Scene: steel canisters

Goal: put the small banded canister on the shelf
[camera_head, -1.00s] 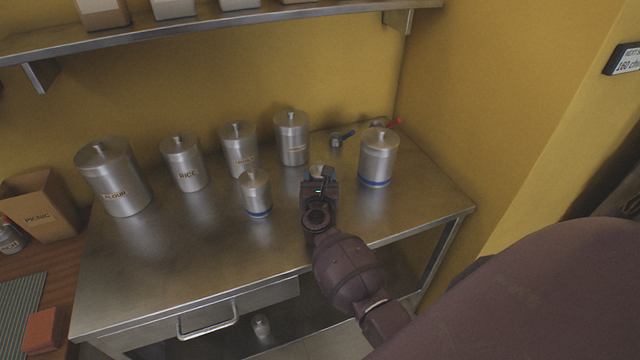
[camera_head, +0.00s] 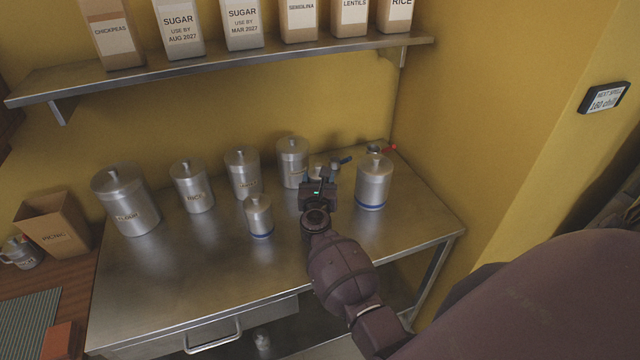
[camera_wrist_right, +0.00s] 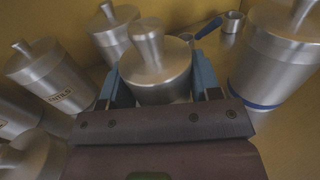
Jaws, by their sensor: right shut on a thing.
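My right gripper (camera_head: 318,192) is above the steel table, shut on a small steel canister (camera_head: 316,170) with a knobbed lid. In the right wrist view its blue fingers stand on both sides of this canister (camera_wrist_right: 155,68). Its lower part is hidden, so I cannot see a band or whether it clears the table. A medium canister with a blue band (camera_head: 258,216) stands to the left. A larger blue-banded canister (camera_head: 374,182) stands to the right. The wall shelf (camera_head: 220,62) is above at the back. My left gripper is not in view.
Several labelled steel canisters, including flour (camera_head: 127,205) and rice (camera_head: 192,188), stand along the table's back left. Packets such as chickpeas (camera_head: 113,35) fill much of the shelf. The table's front (camera_head: 200,285) is clear.

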